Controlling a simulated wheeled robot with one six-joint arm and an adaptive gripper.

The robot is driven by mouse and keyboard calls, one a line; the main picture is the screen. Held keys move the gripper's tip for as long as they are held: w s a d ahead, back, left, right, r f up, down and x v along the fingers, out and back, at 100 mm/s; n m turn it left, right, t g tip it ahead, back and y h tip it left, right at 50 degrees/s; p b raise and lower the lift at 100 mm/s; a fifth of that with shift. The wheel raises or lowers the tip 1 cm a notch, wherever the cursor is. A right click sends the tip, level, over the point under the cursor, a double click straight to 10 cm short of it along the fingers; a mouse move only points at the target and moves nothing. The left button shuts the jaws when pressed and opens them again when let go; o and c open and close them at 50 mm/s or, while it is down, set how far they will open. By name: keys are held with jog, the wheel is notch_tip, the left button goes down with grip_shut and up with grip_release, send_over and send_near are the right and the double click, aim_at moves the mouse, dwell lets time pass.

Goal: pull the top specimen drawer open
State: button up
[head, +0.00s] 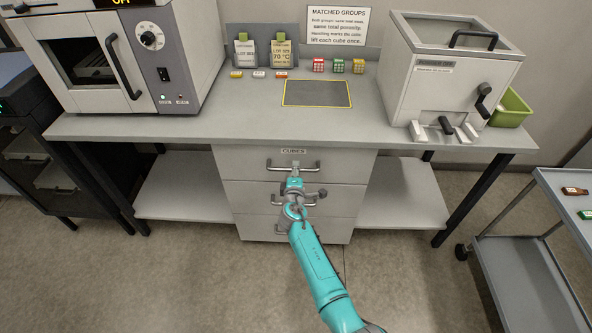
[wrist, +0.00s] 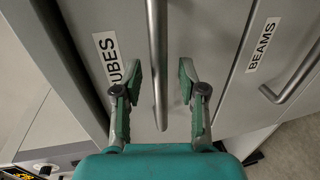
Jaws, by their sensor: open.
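The top specimen drawer (head: 245,161), labelled CUBES, is shut, its grey front in line with the drawers below. Its bar handle (head: 277,167) runs across the front, and my gripper (head: 293,180) hides part of the view just below it. In the wrist view the same handle (wrist: 157,60) runs lengthwise between the two open fingers of my gripper (wrist: 160,82), with a gap on each side. I cannot tell how deep the bar sits between the fingertips. The CUBES label (wrist: 107,62) is partly hidden by the left finger.
The BEAMS drawer (wrist: 240,85), with its own handle (wrist: 292,80), is beside it in the wrist view. The bench (head: 200,127) overhangs the drawers; open shelves (head: 180,199) flank them. A grey cart (head: 545,215) stands at right. Floor in front is clear.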

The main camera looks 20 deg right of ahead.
jog(key=shift+w+d+f, duration=0.15)
jog(key=shift+w+d, duration=0.1)
jog(key=shift+w, duration=0.3)
jog(key=shift+c, duration=0.2)
grip_shut()
jog(key=shift+s+a, duration=0.1)
